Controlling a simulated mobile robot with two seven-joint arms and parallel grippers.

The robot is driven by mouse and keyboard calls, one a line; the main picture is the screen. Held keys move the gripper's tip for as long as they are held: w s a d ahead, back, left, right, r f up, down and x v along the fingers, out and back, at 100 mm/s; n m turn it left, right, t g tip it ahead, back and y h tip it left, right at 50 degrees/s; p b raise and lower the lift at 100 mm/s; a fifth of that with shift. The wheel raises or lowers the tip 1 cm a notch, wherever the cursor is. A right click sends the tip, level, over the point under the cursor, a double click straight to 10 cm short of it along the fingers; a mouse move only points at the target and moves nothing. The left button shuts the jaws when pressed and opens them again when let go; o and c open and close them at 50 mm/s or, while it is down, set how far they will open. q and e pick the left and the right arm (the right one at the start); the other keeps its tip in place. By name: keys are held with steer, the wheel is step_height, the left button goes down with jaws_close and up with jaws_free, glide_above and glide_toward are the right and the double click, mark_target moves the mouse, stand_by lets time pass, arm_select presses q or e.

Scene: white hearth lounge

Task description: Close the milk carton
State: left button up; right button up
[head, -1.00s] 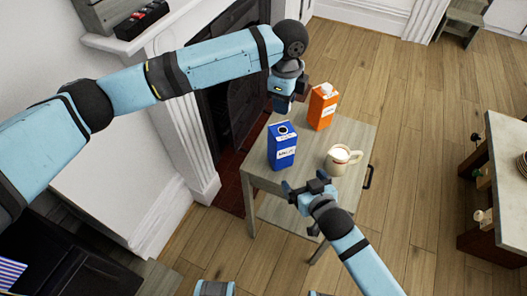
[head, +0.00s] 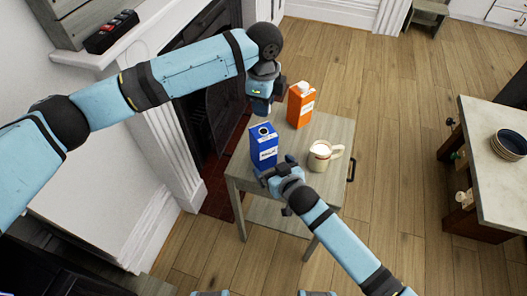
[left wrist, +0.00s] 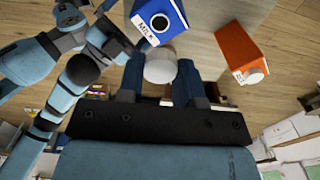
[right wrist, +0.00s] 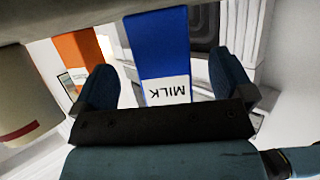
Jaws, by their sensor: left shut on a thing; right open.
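The blue milk carton (head: 264,150) stands upright on a small grey table, with a dark open hole in its top. My left gripper (head: 262,104) is above and behind the carton. In the left wrist view it is shut on a round white cap (left wrist: 160,66), apart from the carton's hole (left wrist: 160,22). The cap is hidden in the head view. My right gripper (head: 274,172) is open, low in front of the carton. In the right wrist view the carton (right wrist: 158,45) shows between its spread fingers; I cannot tell whether they touch it.
An orange carton (head: 300,106) stands behind the milk carton on the grey table (head: 338,132). A cream mug (head: 320,158) stands close to the right gripper.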

steer(key=x, duration=0.5)
steer(key=shift+w+a+f, duration=0.15)
steer(key=shift+w+a, duration=0.05)
steer(key=shift+w, duration=0.1)
steer(key=c, duration=1.4)
arm_select(q)
glide_above(264, 132)
steer(key=shift+f, duration=2.5)
